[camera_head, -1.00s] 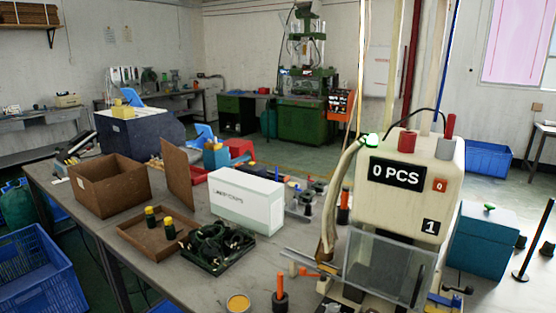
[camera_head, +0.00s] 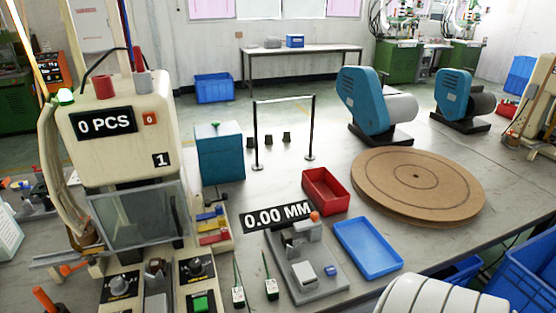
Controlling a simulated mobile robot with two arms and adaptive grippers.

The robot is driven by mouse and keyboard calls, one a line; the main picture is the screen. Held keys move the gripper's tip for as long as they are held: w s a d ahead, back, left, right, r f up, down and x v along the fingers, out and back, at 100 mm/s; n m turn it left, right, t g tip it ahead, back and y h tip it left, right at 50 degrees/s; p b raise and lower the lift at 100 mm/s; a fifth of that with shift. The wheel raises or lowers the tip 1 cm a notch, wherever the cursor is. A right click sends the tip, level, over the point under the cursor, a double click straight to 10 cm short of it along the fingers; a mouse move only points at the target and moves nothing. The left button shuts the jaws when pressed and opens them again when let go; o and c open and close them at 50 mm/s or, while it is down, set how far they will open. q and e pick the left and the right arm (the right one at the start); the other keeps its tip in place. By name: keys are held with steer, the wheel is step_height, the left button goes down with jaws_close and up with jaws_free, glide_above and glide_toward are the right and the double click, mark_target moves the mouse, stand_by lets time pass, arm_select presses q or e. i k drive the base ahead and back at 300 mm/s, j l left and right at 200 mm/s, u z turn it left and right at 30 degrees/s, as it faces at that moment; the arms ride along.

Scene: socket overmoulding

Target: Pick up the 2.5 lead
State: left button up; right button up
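No lead marked 2.5 can be made out in the head view. Two small dark green pieces with thin upright stems and pale tags stand on the table: the left piece (camera_head: 238,294) and the right piece (camera_head: 271,287). The writing on their tags is too small to read. They lie between the moulding machine (camera_head: 125,135) and a grey measuring fixture (camera_head: 305,272) with a "0.00 MM" display (camera_head: 277,216). Neither of my grippers is in view.
A red tray (camera_head: 325,192) and a blue tray (camera_head: 367,248) lie beside the fixture. A large round brown board (camera_head: 415,184) lies behind them. A teal box (camera_head: 219,152) and a black-posted frame (camera_head: 284,130) stand at the back. White rounded segments, probably my arm, fill the bottom right.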

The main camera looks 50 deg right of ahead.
mark_target(272, 290)
steer(key=z, duration=1.45)
